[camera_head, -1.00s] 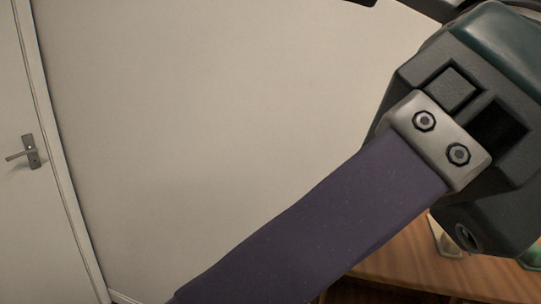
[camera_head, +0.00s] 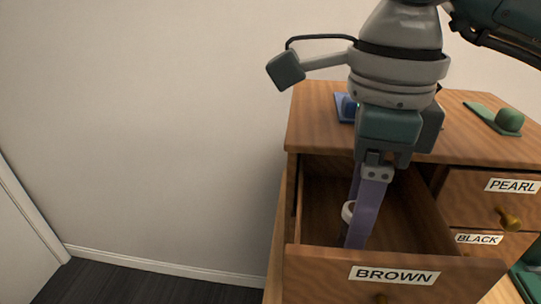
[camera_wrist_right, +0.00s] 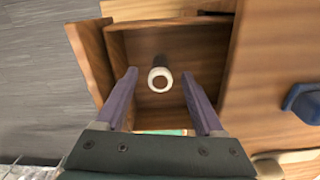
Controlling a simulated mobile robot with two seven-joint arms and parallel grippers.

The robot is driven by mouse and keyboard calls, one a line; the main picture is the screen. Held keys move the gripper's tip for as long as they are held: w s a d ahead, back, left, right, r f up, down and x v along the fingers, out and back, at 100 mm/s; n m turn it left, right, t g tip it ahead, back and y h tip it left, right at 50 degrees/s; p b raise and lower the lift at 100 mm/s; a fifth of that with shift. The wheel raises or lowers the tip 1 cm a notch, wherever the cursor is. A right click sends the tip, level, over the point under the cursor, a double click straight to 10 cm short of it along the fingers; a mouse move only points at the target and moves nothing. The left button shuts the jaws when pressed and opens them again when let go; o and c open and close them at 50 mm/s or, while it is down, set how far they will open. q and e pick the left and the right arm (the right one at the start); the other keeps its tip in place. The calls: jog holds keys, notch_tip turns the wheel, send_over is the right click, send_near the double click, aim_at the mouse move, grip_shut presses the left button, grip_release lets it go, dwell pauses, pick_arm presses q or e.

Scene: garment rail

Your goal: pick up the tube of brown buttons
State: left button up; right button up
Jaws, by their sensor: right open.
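The tube (camera_head: 347,212) stands in the open drawer labelled BROWN (camera_head: 315,268). In the head view it is partly hidden behind my right gripper's fingers. The right wrist view shows its white ring-shaped top (camera_wrist_right: 159,79) and a dark body, inside the drawer. My right gripper (camera_head: 358,225) points down into the drawer, with its purple fingers open. In the right wrist view the tube appears between the fingertips (camera_wrist_right: 159,75); I cannot tell how far down the fingers reach beside it. My left gripper is out of view.
The wooden drawer cabinet (camera_head: 310,125) has closed drawers labelled PEARL (camera_head: 470,200) and BLACK (camera_head: 500,243) to the right. A blue object (camera_head: 347,107) and a green object (camera_head: 508,120) are on its top. The drawer's walls stand close around my fingers.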

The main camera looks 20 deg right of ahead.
notch_tip(320, 180, down, 2)
jog(key=shift+c, duration=0.2)
grip_shut()
dwell(0.4)
